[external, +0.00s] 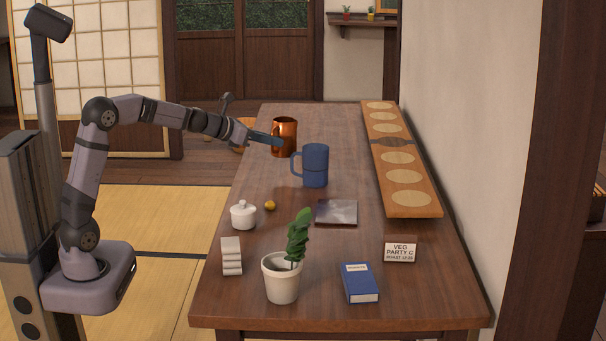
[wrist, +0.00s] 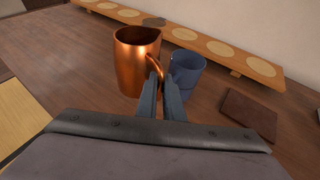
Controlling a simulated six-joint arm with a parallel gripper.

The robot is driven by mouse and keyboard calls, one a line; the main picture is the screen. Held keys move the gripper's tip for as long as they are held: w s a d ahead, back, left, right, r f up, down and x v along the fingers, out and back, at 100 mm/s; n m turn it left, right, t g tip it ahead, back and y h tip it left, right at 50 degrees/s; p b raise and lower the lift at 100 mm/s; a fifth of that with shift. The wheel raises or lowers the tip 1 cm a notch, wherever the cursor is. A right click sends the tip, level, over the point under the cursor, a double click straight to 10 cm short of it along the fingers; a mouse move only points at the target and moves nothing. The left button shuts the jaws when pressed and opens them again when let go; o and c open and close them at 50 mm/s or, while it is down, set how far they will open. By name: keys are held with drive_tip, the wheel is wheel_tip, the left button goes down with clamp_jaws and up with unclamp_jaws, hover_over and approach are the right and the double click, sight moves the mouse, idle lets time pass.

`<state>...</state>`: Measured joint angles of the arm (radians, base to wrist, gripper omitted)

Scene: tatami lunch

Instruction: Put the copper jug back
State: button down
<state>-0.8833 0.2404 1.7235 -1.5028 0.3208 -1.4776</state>
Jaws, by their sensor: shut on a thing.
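The copper jug (external: 287,137) is upright over the far part of the table; I cannot tell whether its base touches the wood. My gripper (external: 277,141) is shut on the jug's handle, which curves toward me in the wrist view (wrist: 156,66). The jug's body (wrist: 135,65) is to the left of my fingers (wrist: 163,82) in the wrist view. The long wooden board (external: 431,205) with several pale round spots lies along the wall side of the table. One darker, greyish patch (external: 393,142) shows among the pale spots. All the spots are bare.
A blue mug (external: 315,165) stands close to the jug, nearer the camera. A dark flat square (external: 337,212), a white lidded pot (external: 243,214), a small yellow ball (external: 270,205), a potted plant (external: 281,281), a blue book (external: 359,282) and a sign (external: 400,251) stand toward the front.

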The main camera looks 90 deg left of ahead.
drive_tip(key=shift+r, duration=0.15)
wheel_tip(320, 180, up, 21)
drive_tip(key=w+d+f+m+t+h+p, duration=0.1)
drive_tip(key=w+d+m+h, duration=0.25)
drive_tip(key=d, duration=0.55)
drive_tip(key=w+d+f+m+t+h, duration=0.1)
drive_tip(key=w+d+m+h, duration=0.25)
drive_tip(key=d, duration=0.65)
drive_tip(key=s+d+r+m+g+h+p, duration=0.2)
drive_tip(key=d+m+h, duration=0.5)
drive_tip(key=d, duration=1.4)
drive_tip(key=shift+n+h, duration=0.4)
drive_tip(key=shift+h, duration=0.1)
drive_tip(key=shift+w+a+f+b, duration=0.15)
drive_tip(key=shift+f+b, duration=0.8)
drive_tip(key=shift+f, duration=6.05)
drive_tip(key=shift+a+f+b, duration=0.1)
drive_tip(key=shift+f+b, duration=0.85)
drive_tip(key=shift+f, duration=6.05)
drive_tip(key=shift+f, duration=0.15)
